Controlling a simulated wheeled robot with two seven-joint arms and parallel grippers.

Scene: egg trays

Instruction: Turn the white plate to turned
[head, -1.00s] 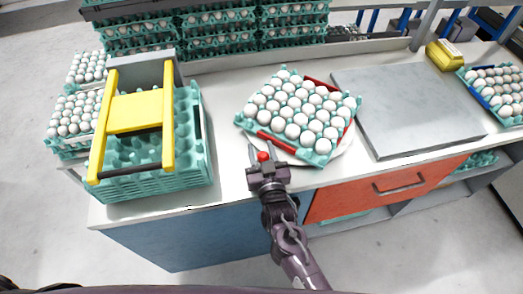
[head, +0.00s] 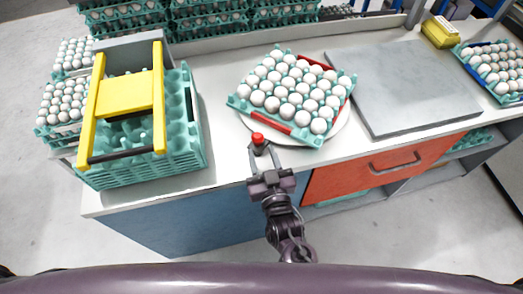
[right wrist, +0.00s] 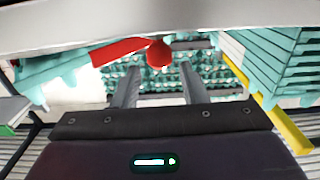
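The white plate (head: 339,127) is a round turntable on the counter, mostly hidden under a teal egg tray (head: 240,103) full of white eggs. A red frame (head: 277,122) runs along the tray's near and far sides. A red knob (head: 257,138) sticks out at the plate's near left edge. My right gripper (head: 265,151) is in front of the knob, its fingers apart. In the right wrist view, the knob (right wrist: 158,54) shows just beyond and between the open fingertips (right wrist: 157,80), with nothing held. My left gripper is not in view.
A teal crate stack (head: 150,170) with a yellow-handled frame (head: 125,95) stands on the left. A grey metal slab (head: 405,90) lies right of the plate. Stacked egg trays line the back. A yellow box (head: 440,32) and another egg tray (head: 508,98) are at far right.

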